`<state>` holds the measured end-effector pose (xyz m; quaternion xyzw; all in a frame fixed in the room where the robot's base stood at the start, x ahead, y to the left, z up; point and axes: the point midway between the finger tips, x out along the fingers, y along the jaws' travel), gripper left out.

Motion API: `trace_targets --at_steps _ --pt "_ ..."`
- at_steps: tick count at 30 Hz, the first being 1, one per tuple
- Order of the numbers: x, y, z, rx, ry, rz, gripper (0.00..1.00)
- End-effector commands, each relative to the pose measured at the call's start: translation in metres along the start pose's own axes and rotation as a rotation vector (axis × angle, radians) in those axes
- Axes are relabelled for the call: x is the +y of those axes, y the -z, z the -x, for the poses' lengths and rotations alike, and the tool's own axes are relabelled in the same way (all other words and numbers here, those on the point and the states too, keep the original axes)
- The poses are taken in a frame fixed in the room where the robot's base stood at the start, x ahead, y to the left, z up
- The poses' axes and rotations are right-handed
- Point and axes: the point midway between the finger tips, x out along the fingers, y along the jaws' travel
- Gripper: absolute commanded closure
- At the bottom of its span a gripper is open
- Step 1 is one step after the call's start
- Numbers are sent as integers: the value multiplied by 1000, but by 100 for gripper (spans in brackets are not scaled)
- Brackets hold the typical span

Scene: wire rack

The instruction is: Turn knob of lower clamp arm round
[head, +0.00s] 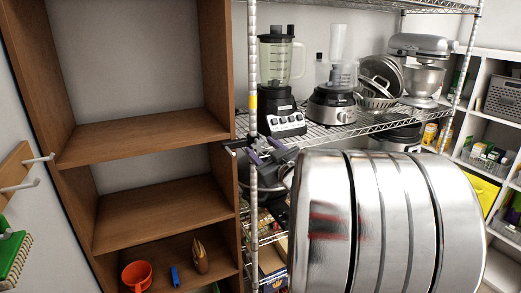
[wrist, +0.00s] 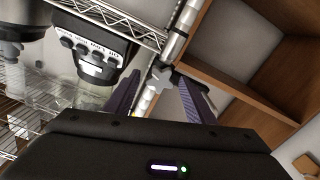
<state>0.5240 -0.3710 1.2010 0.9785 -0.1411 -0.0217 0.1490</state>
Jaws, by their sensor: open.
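A dark clamp arm (head: 237,145) is fixed to the rack's front post, below a yellow band, in the head view. Its grey, lobed knob (wrist: 164,78) shows in the wrist view, in front of the post. My gripper (wrist: 159,80) is open, with one purple finger on each side of the knob. I cannot tell whether the fingers touch it. In the head view my gripper (head: 262,152) is at the post, level with the clamp, and hides most of the knob. No second clamp arm can be made out.
The wire rack (head: 330,134) holds a blender (head: 279,85), a food processor (head: 333,100) and a stand mixer (head: 424,62). My arm hides the lower right.

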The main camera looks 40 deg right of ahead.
Motion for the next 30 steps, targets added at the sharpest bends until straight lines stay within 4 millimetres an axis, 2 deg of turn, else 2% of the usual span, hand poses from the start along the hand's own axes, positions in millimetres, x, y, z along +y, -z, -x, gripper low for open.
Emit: trace_targets --at_steps 5,22,30 --pt "0 0 0 0 1 0 51" --pt "-2 0 0 1 3 0 91" --pt "-2 0 0 1 3 45 91"
